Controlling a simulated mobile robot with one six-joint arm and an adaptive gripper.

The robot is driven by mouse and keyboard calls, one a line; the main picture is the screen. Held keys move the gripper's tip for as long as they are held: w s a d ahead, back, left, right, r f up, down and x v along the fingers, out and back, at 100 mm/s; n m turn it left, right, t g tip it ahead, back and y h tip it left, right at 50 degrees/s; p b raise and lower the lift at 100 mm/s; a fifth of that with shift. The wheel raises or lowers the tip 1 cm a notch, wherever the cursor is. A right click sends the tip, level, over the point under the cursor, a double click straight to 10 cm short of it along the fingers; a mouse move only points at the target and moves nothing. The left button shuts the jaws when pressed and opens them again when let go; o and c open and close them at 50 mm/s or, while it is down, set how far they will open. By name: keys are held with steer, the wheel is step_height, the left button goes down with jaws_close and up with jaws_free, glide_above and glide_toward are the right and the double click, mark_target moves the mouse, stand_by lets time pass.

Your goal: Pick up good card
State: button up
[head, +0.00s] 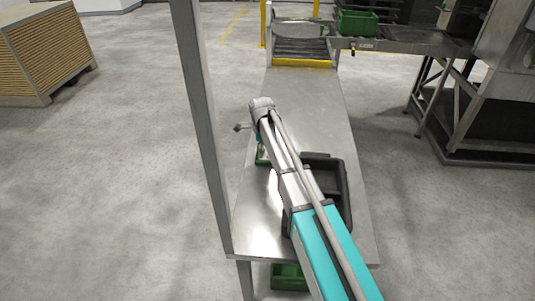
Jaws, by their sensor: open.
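My arm reaches out over a long steel table (305,100). My gripper (241,127) shows only as a small dark shape at the left of the wrist, above the table's left edge. It is open, and I see nothing held in it. A small green item (261,158) with a pale part lies on the table below the wrist, partly covered by my arm. I cannot tell whether it is the good card. No card shows clearly in this view.
A black tray (341,176) sits on the table right of my arm, partly hidden by it. A steel post (202,120) stands along the table's left side. A green crate (357,23) stands at the back. A green bin (288,278) is under the table's near end.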

steer(key=c, duration=0.9)
steer(key=shift+r, duration=0.1)
steer(key=shift+c, duration=0.2)
steer(key=shift+r+p, duration=0.95)
steer(key=shift+p, duration=0.05)
steer(key=s+d+r+p, duration=0.3)
steer(key=s+r+p, duration=0.8)
steer(key=s, duration=0.2)
steer(key=shift+s, duration=0.35)
